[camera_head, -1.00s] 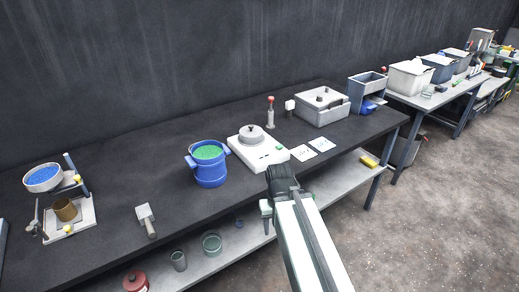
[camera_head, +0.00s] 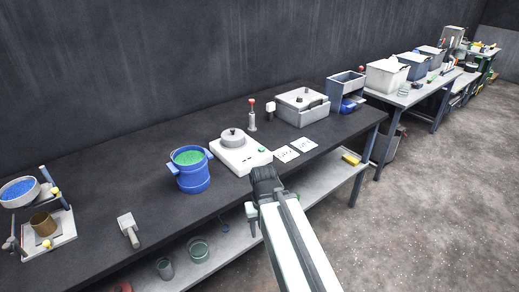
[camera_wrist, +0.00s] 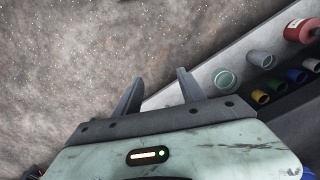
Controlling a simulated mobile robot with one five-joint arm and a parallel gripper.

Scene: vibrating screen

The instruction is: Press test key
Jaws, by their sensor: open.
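A white flat device (camera_head: 240,160) sits on the dark bench, with a grey round lidded piece (camera_head: 232,137) on top. A small green key (camera_head: 262,150) shows at its right front edge; I cannot read any label on it. My gripper (camera_head: 264,176) is at the bench's front edge, in front of the white device and apart from it. In the wrist view my gripper (camera_wrist: 158,90) has its two fingers spread with nothing between them, over the floor and the lower shelf. The device is not in the wrist view.
A blue bucket of green grains (camera_head: 188,172) stands left of the device. A red-topped post (camera_head: 252,115) stands behind the device. The lower shelf (camera_wrist: 172,98) holds several cups.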

